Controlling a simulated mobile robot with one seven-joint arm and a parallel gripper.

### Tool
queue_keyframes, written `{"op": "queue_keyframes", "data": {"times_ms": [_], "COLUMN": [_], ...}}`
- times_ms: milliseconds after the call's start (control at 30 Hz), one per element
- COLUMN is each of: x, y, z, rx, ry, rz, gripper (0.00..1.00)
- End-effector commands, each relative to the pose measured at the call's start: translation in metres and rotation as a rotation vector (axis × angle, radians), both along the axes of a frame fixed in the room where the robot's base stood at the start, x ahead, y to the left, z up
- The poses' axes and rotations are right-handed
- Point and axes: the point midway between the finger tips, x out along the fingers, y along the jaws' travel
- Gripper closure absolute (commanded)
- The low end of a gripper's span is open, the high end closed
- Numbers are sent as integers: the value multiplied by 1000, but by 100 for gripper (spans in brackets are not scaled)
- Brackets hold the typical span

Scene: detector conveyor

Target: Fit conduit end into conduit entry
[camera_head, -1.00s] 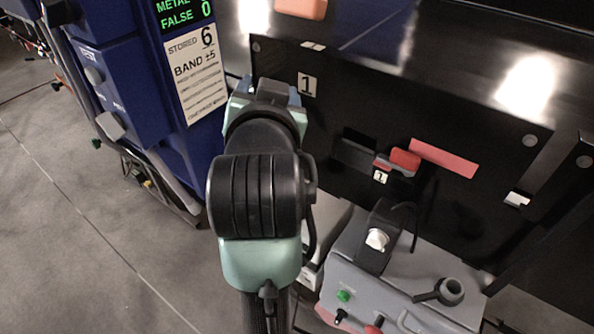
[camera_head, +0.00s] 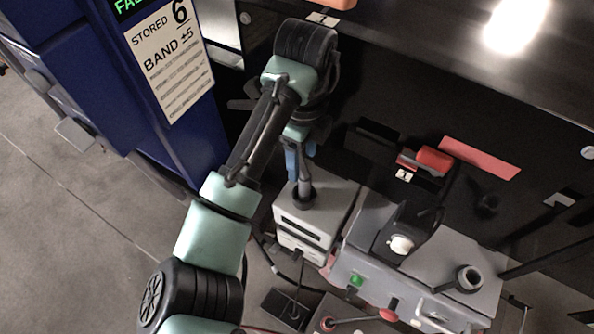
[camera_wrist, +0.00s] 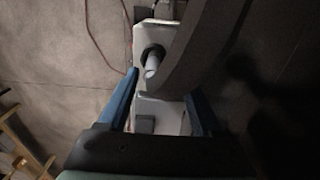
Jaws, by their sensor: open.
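My gripper (camera_head: 298,172) is open, with its blue fingers pointing down over a pale grey box (camera_head: 292,216). A grey upright cylinder (camera_head: 304,184) stands in a black round collar (camera_head: 306,200) on the box top. In the wrist view, the pale cylinder tip (camera_wrist: 152,62) and its dark ring show just beyond the spread fingers (camera_wrist: 160,92), with the pale box (camera_wrist: 160,112) below. A broad dark grey curved piece (camera_wrist: 192,52) passes close over the right side. I cannot tell for sure which part is the conduit end and which the entry.
A blue cabinet (camera_head: 185,150) with a "STORED 6" label stands at the left of my arm. A grey control box (camera_head: 375,270) with knobs sits to the right. A dark panel (camera_head: 400,105) rises behind. Thin cables lie on the floor, which is open at the left.

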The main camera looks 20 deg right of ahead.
Motion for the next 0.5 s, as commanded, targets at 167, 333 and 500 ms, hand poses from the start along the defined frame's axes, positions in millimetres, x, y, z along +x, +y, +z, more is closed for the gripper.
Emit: {"op": "queue_keyframes", "data": {"times_ms": [167,333,500], "x": [-3,-11,-11], "y": [1,2,2], "z": [-18,-40,-62], "rx": [-1,-1,-2], "ry": [2,3,-1], "rz": [1,3,3], "gripper": [34,34,34]}}
